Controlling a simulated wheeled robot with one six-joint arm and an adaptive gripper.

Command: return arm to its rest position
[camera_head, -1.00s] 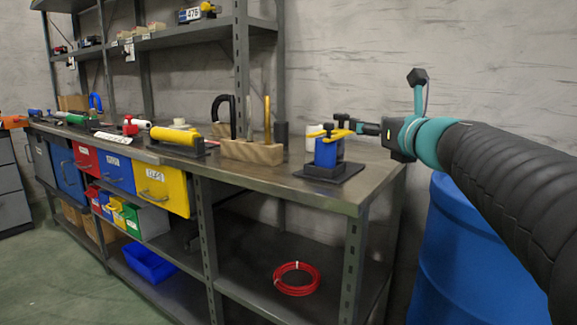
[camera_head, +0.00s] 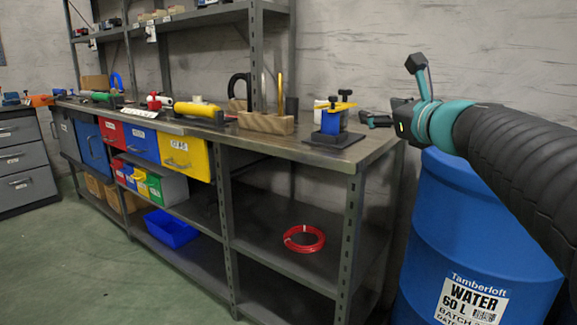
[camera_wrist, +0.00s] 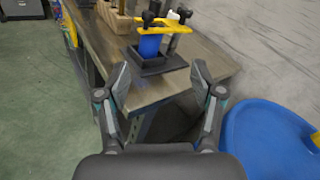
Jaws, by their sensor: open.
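My gripper (camera_head: 376,119) is open and empty at the right end of the workbench in the head view. In the wrist view my gripper (camera_wrist: 161,76) shows its two fingers spread wide, with nothing between them. Beyond the fingertips stands a blue block with a yellow top bar and black knobs (camera_head: 331,123) on a dark base plate. This clamp-like device also shows in the wrist view (camera_wrist: 149,45). My gripper is apart from it. My arm reaches in from the right in the head view.
The metal workbench (camera_head: 352,158) carries a wooden block holder (camera_head: 266,123), a yellow cylinder (camera_head: 197,110) and other tools. A blue water barrel (camera_head: 470,235) stands under my arm, close to the bench's right end. A red cable coil (camera_head: 304,239) lies on the lower shelf. Green floor is clear at left.

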